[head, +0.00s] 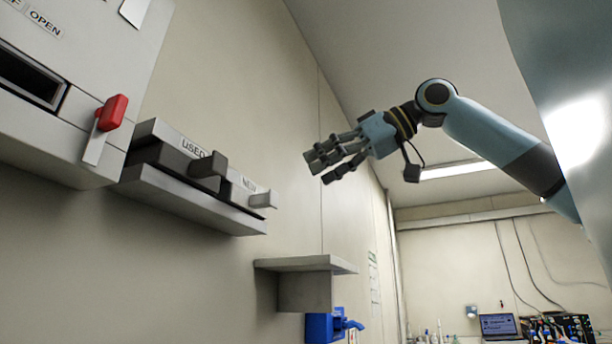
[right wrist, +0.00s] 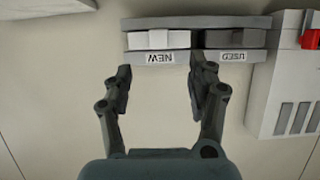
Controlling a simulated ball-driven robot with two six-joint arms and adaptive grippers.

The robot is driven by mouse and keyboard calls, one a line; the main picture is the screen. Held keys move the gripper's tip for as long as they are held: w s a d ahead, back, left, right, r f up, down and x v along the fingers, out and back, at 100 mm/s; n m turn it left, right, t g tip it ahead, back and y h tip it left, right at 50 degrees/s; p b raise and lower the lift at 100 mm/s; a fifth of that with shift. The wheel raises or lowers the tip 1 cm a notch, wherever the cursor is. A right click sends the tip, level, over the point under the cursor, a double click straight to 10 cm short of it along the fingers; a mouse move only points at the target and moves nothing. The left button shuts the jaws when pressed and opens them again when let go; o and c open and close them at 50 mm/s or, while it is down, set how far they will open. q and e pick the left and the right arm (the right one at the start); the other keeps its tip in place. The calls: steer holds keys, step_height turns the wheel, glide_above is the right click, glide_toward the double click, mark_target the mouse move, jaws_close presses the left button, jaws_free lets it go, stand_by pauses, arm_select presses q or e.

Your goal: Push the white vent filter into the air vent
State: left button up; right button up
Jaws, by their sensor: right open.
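The white vent filter (right wrist: 152,40) sits in the NEW side of a wall holder, its pale handle (head: 263,200) sticking out in the head view. A dark filter (right wrist: 230,39) sits in the USED side, with a dark handle (head: 208,171). The air vent is a dark, empty-looking slot (head: 30,78) in the grey wall unit, under an OPEN label. My right gripper (head: 322,168) is open and empty, apart from the holder. In the right wrist view its fingers (right wrist: 160,68) point toward the NEW side. My left gripper is not in view.
A red lever (head: 112,112) juts from the grey unit beside the slot. A small wall shelf (head: 305,265) and a blue fixture (head: 322,326) are below the holder. A bench with a laptop (head: 498,325) stands far back. The wall around my right gripper is clear.

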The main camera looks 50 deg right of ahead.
mark_target(275, 203)
steer(key=p+x, duration=0.5)
steer(key=x, duration=0.4)
steer(key=shift+d+r, duration=0.1)
steer(key=shift+w+f+p, duration=0.3)
steer(key=shift+w+f, duration=0.1)
steer(key=shift+w, duration=0.2)
steer(key=shift+c, duration=0.4)
jaws_close()
steer(key=shift+s+b, duration=0.65)
steer(key=shift+b, duration=0.4)
steer(key=shift+s+d, duration=0.1)
